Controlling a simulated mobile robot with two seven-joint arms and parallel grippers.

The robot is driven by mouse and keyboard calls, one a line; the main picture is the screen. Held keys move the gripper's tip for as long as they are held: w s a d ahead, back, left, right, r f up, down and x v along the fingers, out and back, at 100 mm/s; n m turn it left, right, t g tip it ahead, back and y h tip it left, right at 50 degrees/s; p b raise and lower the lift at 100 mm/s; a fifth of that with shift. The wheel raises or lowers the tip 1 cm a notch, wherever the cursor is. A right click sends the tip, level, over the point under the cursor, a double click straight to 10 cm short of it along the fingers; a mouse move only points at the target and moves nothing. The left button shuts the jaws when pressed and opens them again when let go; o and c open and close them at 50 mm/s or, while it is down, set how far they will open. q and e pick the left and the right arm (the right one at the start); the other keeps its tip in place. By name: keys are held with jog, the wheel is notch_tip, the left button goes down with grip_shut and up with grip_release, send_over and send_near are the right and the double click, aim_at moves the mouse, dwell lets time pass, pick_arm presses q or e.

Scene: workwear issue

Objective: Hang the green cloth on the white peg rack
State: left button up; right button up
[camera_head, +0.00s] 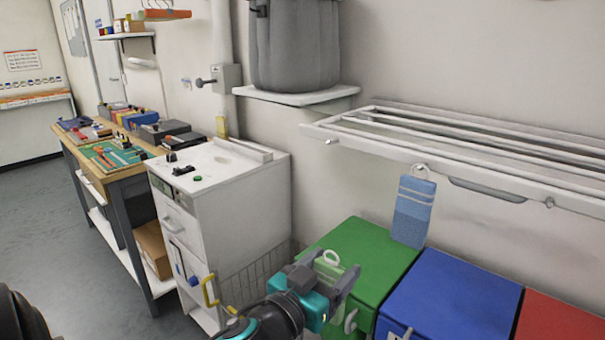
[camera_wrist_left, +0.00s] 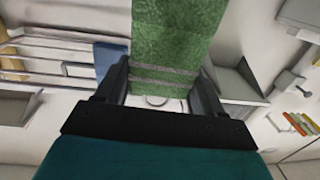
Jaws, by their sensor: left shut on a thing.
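The green cloth (camera_wrist_left: 178,35) is between the fingers of my left gripper (camera_wrist_left: 160,88) in the left wrist view, with grey stripes across it and a pale loop near the gripper. In the head view my left gripper (camera_head: 339,270) is shut on the cloth, mostly hidden, with its white loop (camera_head: 331,257) showing on top. The gripper is above the front of the green bin, below and left of the rack. The white peg rack (camera_head: 450,160) is on the wall at right, with pegs along its front rail. My right gripper is not in view.
A blue cloth (camera_head: 413,212) hangs by a loop from a middle peg of the rack. The left peg (camera_head: 331,142) is bare. Green (camera_head: 365,250), blue (camera_head: 450,295) and red (camera_head: 560,322) bins stand below. A white cabinet (camera_head: 225,190) stands left, a grey tub (camera_head: 295,45) above.

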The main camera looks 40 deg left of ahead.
pick_arm(q)
jog(key=w+a+r+b, duration=0.3)
jog(key=a+r, duration=0.1)
jog(key=a, duration=0.4)
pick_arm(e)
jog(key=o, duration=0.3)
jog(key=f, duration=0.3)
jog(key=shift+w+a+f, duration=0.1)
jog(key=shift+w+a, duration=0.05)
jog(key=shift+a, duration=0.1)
pick_arm(q)
notch_tip(320, 180, up, 11)
jog(key=w+a+h+b, duration=0.1)
jog(key=w+a+b, duration=0.1)
jog(key=b, duration=0.2)
jog(key=w+p, duration=0.7)
jog(key=w, duration=0.1)
jog(key=shift+m, duration=0.4)
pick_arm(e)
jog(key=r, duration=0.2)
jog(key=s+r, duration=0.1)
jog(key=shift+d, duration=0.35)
pick_arm(q)
jog(key=shift+d, duration=0.15)
